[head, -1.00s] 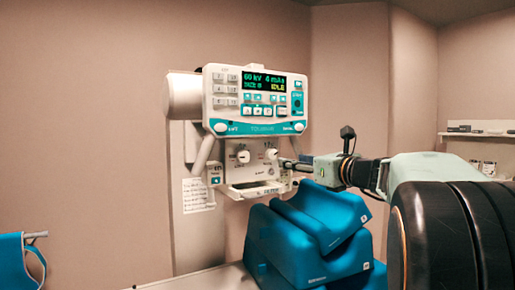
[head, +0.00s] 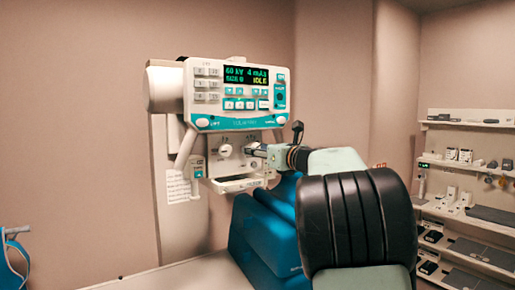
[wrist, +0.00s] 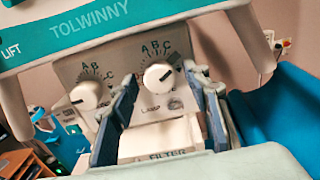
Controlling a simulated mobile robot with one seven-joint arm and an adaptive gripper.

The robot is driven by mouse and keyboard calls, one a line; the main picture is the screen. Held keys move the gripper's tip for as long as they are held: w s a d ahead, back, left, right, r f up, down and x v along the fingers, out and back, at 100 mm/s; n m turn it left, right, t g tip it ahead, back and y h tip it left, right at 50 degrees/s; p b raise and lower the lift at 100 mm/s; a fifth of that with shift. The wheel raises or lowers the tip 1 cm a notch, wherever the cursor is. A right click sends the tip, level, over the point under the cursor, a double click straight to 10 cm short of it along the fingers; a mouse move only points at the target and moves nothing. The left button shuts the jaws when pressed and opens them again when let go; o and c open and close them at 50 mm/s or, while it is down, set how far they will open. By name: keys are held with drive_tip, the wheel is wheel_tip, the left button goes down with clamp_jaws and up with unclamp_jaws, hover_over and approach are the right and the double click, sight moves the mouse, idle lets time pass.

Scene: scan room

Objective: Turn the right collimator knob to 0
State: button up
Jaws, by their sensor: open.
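The right collimator knob (wrist: 160,76) is a round white dial with a dark pointer mark at its upper right, below the letters A, B, C. The left knob (wrist: 88,94) is a similar white dial and shows in the head view (head: 225,150). Both sit on the pale collimator panel (wrist: 128,64). My gripper (wrist: 163,82) is open, with its two dark fingers on either side of the right knob in the wrist view. Contact cannot be told.
The console (head: 235,95) with a lit green and yellow display hangs above the panel. Its underside is close above my gripper. A white filter tray (wrist: 160,140) juts out below the knobs. Blue cushions (head: 265,235) stand below my arm. Shelves (head: 470,165) are at the right.

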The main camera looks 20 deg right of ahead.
drive_tip(key=c, duration=1.2)
drive_tip(key=shift+o, duration=0.2)
drive_tip(key=shift+f+b, duration=0.1)
drive_tip(key=shift+b, duration=0.2)
